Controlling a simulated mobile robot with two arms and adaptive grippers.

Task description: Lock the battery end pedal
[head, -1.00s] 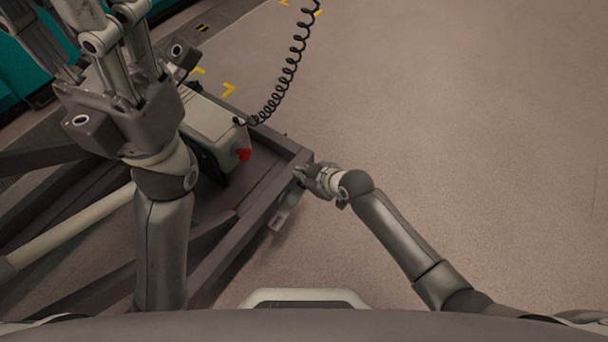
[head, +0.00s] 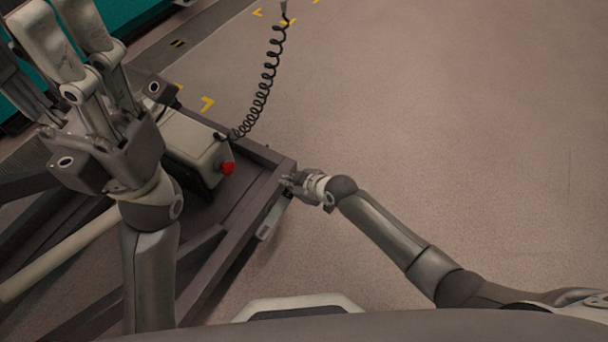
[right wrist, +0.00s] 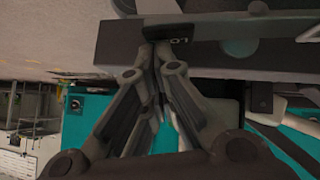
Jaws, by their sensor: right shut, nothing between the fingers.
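My right gripper (head: 287,181) is shut and empty, at the near right corner of the dark cart frame (head: 232,240). In the right wrist view its fingertips (right wrist: 155,46) meet at a dark piece with light letters "LO" (right wrist: 181,40) on a grey beam. They look close to it or touching; I cannot tell which. This lettered piece may be the end pedal, its lettering partly cut off. In the head view a light grey plate (head: 269,221) sits on the frame's side below the gripper. My left gripper (head: 75,40) is raised above the frame, its fingertips cut off or unclear.
A pale box (head: 196,143) with a red button (head: 227,168) stands on the frame. A black coiled cable (head: 262,92) runs up from it. Teal cabinets (head: 112,18) stand at upper left. The floor (head: 450,130) to the right is clear.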

